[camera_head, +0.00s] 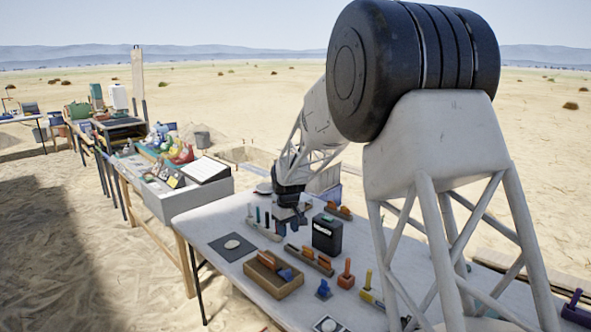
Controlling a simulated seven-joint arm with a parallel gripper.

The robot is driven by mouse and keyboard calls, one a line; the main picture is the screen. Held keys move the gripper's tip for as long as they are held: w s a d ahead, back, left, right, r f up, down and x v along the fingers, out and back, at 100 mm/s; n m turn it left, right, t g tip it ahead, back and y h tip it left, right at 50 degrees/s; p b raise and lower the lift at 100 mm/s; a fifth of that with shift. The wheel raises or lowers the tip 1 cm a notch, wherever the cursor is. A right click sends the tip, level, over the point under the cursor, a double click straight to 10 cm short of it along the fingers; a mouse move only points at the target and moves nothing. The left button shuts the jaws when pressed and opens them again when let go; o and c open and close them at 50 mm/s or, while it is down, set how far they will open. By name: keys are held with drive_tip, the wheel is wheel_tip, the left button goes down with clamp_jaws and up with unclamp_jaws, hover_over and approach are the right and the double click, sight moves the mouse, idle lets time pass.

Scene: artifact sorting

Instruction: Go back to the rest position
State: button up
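My arm reaches from the right foreground over the white table (222,218). My gripper (289,222) points down over the back middle of the table, among small tools and holders. Its fingers are small and dark here, and I cannot tell whether they are open or hold anything. A black box (327,236) stands just to the right of the gripper. A wooden tray (262,282) with orange and blue pieces lies in front of it. A dark square mat (220,250) with a pale round disc (232,244) lies to the left.
A long wooden rack (309,262) and an orange-handled tool (346,274) stand near the tray. A blue piece (323,290) and a yellow-handled tool (368,284) are close by. A grey bin (163,203) and cluttered tables extend to the left. Open sand lies beyond.

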drive_tip(key=s+d+r+m, duration=0.1)
drive_tip(key=s+d+r, duration=0.4)
drive_tip(key=s, duration=0.3)
drive_tip(key=s+d+r+m+t, duration=0.1)
drive_tip(key=s+d+r, duration=0.35)
drive_tip(key=s, duration=0.35)
drive_tip(key=s+d+r+m, duration=0.2)
drive_tip(key=s+d+r, duration=0.25)
drive_tip(key=s, duration=0.45)
drive_tip(key=s+d+m, duration=0.1)
drive_tip(key=s+d, duration=0.2)
drive_tip(key=s, duration=1.1)
drive_tip(key=s+d+f+m+t, duration=0.1)
drive_tip(key=s+d, duration=0.3)
drive_tip(key=s, duration=1)
drive_tip(key=shift+s+f+m, duration=0.25)
drive_tip(key=shift+m, duration=0.55)
